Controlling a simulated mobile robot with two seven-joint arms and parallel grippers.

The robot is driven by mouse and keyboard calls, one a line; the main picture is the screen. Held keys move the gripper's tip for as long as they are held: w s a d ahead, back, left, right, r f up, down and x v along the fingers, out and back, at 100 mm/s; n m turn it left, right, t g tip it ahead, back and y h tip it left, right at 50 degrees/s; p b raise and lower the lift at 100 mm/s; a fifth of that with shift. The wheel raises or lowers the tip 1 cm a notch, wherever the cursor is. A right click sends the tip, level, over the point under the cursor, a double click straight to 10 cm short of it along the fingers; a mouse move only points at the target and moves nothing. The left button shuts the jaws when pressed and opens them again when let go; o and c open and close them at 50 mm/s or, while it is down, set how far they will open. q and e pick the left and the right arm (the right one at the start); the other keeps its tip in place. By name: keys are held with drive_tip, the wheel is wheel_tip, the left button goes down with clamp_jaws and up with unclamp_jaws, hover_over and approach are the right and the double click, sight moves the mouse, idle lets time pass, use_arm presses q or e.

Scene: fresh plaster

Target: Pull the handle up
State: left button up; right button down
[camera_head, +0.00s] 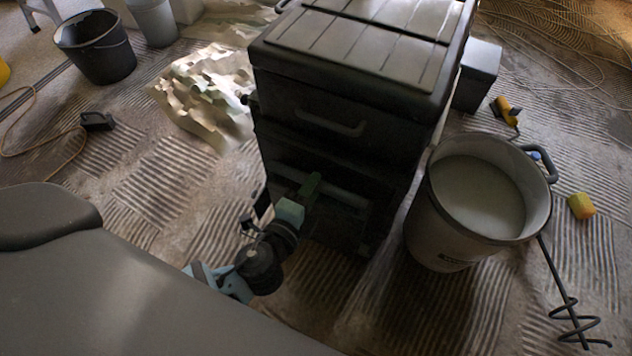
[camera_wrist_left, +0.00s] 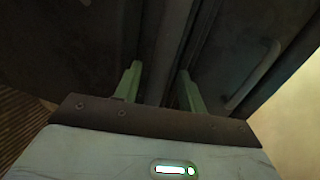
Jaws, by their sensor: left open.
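A dark tool chest (camera_head: 365,72) stands in the middle of the head view. A curved dark handle (camera_head: 333,124) is on its upper front; it also shows at the right of the left wrist view (camera_wrist_left: 252,76). Below it, a pale horizontal bar (camera_head: 345,194) crosses a dark recess in the lower front. My left gripper (camera_head: 309,186), with green fingers, is at this bar, below and left of the curved handle. In the left wrist view its fingers (camera_wrist_left: 158,88) are open, with a long strip of the chest front between them. Contact cannot be told. My right gripper is not in view.
A bucket of pale liquid (camera_head: 478,198) stands close to the chest's right side. A spiral mixer rod (camera_head: 568,305) and a yellow sponge (camera_head: 581,206) lie farther right. Crumpled sheeting (camera_head: 205,95) and a black bucket (camera_head: 94,47) are at the left. Ridged floor left of the chest is mostly clear.

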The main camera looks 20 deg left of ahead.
use_arm(q)
drive_tip(key=shift+w+f, duration=0.25)
drive_tip(key=shift+w, duration=0.95)
clamp_jaws()
